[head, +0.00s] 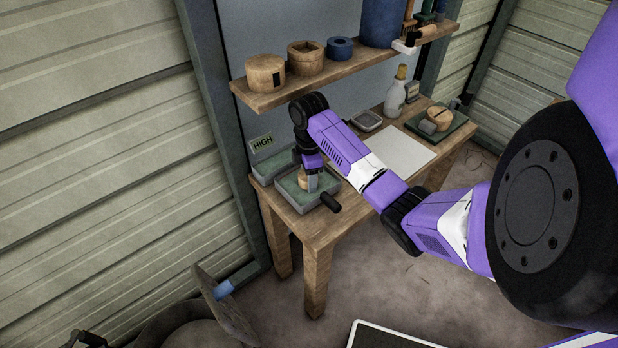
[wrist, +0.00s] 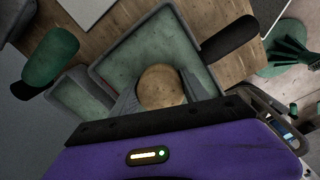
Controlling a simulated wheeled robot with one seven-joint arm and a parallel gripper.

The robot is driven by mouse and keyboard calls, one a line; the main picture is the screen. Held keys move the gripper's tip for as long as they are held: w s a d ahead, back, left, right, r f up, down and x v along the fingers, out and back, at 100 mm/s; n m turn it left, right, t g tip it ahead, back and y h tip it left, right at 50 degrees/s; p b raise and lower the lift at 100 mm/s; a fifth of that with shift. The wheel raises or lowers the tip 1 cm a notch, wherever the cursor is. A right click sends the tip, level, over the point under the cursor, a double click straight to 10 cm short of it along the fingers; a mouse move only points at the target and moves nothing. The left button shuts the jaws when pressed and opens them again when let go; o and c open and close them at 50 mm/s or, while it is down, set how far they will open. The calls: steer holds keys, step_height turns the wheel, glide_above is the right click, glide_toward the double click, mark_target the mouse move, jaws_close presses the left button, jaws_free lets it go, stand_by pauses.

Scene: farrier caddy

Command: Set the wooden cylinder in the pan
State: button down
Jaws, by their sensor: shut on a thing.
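The wooden cylinder (wrist: 161,86) is a short, round tan piece held between the grey fingers of my gripper (wrist: 160,98). A little of its tan side shows in the head view (head: 303,182), partly hidden by my gripper (head: 309,184). My gripper is shut on it, pointing down over the pan (head: 285,196), a square grey tray with a greenish inside and a dark handle. In the wrist view the cylinder overlaps the inside of the pan (wrist: 137,46). I cannot tell whether its underside touches the pan floor.
A second grey tray (head: 268,168) stands beside the pan, below a "HIGH" sign (head: 262,143). The shelf (head: 290,93) above holds wooden pieces and a blue ring.

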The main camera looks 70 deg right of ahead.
steer(key=shift+f, duration=0.2)
steer(key=shift+c, duration=2.4)
jaws_free()
steer(key=shift+r, duration=3.95)
steer(key=shift+r, duration=0.1)
steer(key=shift+r+p, duration=2.1)
steer(key=shift+p, duration=0.35)
